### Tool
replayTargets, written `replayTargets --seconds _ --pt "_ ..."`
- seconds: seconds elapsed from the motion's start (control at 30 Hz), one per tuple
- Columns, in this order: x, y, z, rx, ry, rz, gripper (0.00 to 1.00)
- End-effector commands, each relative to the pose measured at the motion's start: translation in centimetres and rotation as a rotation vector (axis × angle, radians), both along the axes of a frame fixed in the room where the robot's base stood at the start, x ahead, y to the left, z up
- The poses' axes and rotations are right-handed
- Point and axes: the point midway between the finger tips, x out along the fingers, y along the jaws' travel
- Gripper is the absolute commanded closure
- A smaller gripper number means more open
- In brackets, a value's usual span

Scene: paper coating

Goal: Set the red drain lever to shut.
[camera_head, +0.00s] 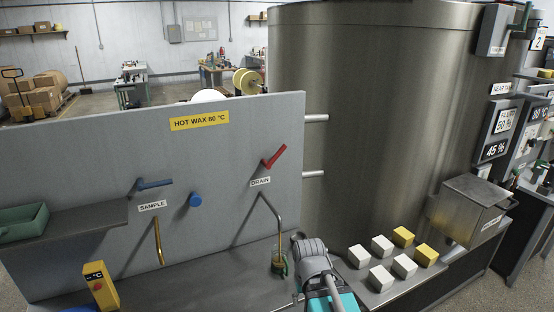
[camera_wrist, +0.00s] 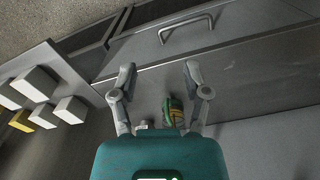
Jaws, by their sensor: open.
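The red drain lever (camera_head: 273,157) is on the grey upright panel (camera_head: 100,150), above the DRAIN label (camera_head: 260,181). It slants up to the right from its pivot. A bent drain pipe (camera_head: 274,218) comes down below it to a small green fitting or cup (camera_head: 280,267). My gripper (camera_wrist: 159,75) is open and empty in the wrist view, with its two grey fingers spread. Its fingertips cannot be made out in the head view, where my arm is low, below and right of the lever. The lever is not in the wrist view.
A blue sample lever (camera_head: 154,184) and a blue knob (camera_head: 195,200) are left on the panel. Several white and yellow blocks (camera_head: 382,245) lie on the counter at right, before the big steel tank (camera_head: 390,110). A green tray (camera_head: 22,226) sits far left.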

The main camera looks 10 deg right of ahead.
Motion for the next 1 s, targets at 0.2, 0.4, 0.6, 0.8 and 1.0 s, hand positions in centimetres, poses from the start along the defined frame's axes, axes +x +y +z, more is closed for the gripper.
replayTargets --seconds 0.2,0.4,0.6,0.8,1.0 --pt "1.0 -0.4 0.3 -0.038 -0.021 0.029 0.39" --pt "4.3 -1.9 1.6 -0.184 -0.093 0.143 0.39" --pt "9.8 -3.7 4.6 -0.436 -0.189 0.352 0.39" --pt "15.5 -4.5 8.9 -0.72 -0.259 0.602 0.39" --pt "21.1 -3.6 14.1 -1.014 -0.287 0.865 0.39"
